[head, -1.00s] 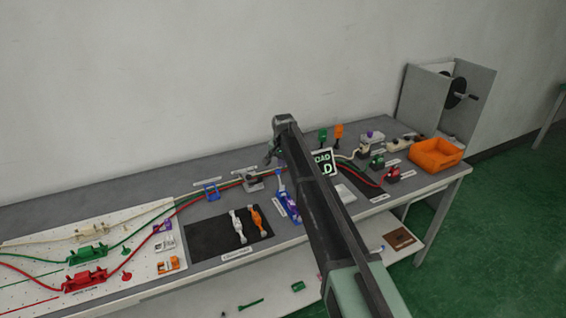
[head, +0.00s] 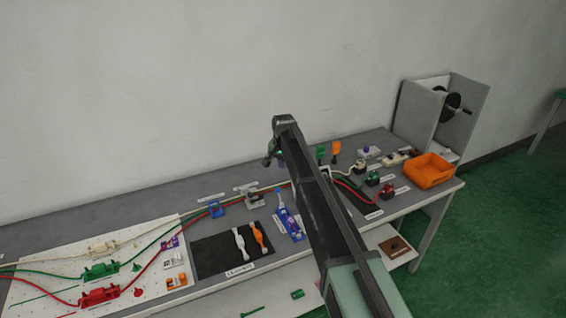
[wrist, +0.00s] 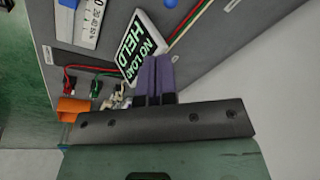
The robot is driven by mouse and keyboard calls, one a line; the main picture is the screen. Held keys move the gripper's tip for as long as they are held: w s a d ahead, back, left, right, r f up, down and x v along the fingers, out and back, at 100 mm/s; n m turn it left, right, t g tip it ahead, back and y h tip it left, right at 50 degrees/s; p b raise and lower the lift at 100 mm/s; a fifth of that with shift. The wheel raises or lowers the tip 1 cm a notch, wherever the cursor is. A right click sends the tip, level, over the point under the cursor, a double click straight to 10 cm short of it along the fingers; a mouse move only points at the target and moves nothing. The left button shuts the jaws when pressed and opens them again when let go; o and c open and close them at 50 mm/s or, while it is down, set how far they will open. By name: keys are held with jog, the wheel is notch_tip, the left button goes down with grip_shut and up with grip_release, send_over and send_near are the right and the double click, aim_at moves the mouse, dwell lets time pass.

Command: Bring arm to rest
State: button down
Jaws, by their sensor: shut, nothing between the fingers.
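My arm reaches up across the middle of the head view. Its far end, with my gripper (head: 268,160), hangs above the back of the grey bench (head: 60,228). In the wrist view my gripper (wrist: 157,76) shows two dark purple fingers pressed together, with nothing between them. A black sign with green letters reading "NO LOAD HELD" (wrist: 140,47) lies beyond the fingertips in that view. In the head view my arm covers most of the sign.
A white pegboard with red (head: 100,294) and green (head: 101,271) fixtures is at left. A black mat (head: 208,257) holds white and orange parts. An orange bin (head: 430,171) and grey reel housing (head: 425,115) are at right. Cables run along the bench; the wall behind is bare.

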jog(key=s+d+n, duration=0.1)
jog(key=s+d, duration=0.3)
jog(key=s, duration=0.9)
jog(key=s+d+n+g, duration=0.1)
jog(key=s+d+n, duration=0.1)
jog(key=s, duration=1.2)
jog(key=s+d+n+g, duration=0.1)
jog(key=s+d, duration=0.4)
jog(key=s, duration=0.8)
jog(key=shift+s+d+f+n, duration=0.25)
jog(key=shift+s+d+n, duration=0.1)
jog(key=shift+n, duration=0.35)
